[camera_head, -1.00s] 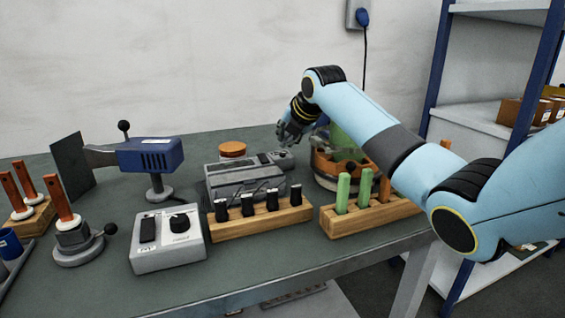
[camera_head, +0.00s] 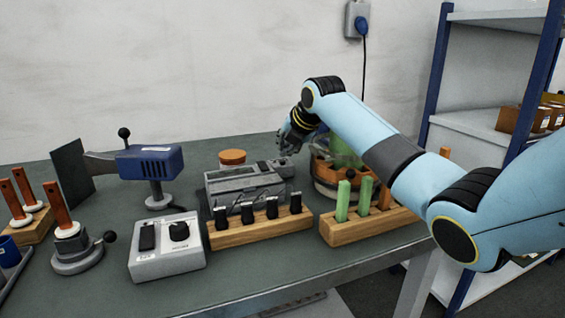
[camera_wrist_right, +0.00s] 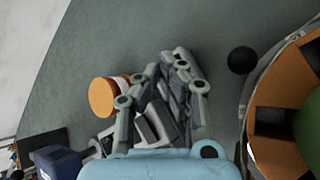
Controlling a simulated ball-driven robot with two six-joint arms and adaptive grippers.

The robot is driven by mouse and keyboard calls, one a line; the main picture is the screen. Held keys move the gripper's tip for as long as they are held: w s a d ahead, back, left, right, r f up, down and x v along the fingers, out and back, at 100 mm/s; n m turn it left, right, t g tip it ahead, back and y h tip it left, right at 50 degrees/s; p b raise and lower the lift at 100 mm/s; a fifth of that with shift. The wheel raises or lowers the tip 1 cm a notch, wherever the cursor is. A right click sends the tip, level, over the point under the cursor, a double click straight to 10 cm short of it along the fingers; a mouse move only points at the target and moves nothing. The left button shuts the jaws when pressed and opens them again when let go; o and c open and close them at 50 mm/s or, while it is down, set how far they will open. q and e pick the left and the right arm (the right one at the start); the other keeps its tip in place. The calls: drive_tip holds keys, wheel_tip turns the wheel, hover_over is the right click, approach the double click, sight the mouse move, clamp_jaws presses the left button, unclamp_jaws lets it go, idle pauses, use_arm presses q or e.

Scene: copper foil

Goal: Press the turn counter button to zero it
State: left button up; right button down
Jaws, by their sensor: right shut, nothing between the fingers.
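My right gripper (camera_head: 285,150) is shut and empty, pointing down at the back of the bench. A small grey device (camera_head: 281,168), which looks like the turn counter, sits just under its fingertips, beside the larger grey unit (camera_head: 240,187). I cannot tell whether the fingertips touch it. In the right wrist view, the closed fingers (camera_wrist_right: 180,75) cover most of what lies below, and a grey housing shows past their tips. The counter's button is hidden behind the fingers. My left gripper is not in view.
A round winder with a copper-coloured drum (camera_head: 322,172) stands right of the gripper; a black ball knob (camera_wrist_right: 242,60) is close by. An orange-lidded jar (camera_head: 232,158) is to the left. Wooden racks (camera_head: 240,236) and a grey switch box (camera_head: 165,262) stand in front.

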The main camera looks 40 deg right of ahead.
drive_tip(key=shift+f, duration=0.1)
idle(0.4)
drive_tip(key=shift+f, duration=0.3)
drive_tip(key=shift+s+a+f, duration=0.1)
drive_tip(key=shift+s+f, duration=0.1)
drive_tip(key=shift+f, duration=0.7)
idle(0.9)
drive_tip(key=shift+r, duration=0.1)
drive_tip(key=shift+w+d+r+p, duration=0.1)
drive_tip(key=shift+d+r+p, duration=0.1)
drive_tip(key=shift+r+p, duration=0.5)
drive_tip(key=shift+d+r, duration=0.1)
drive_tip(key=shift+d, duration=0.05)
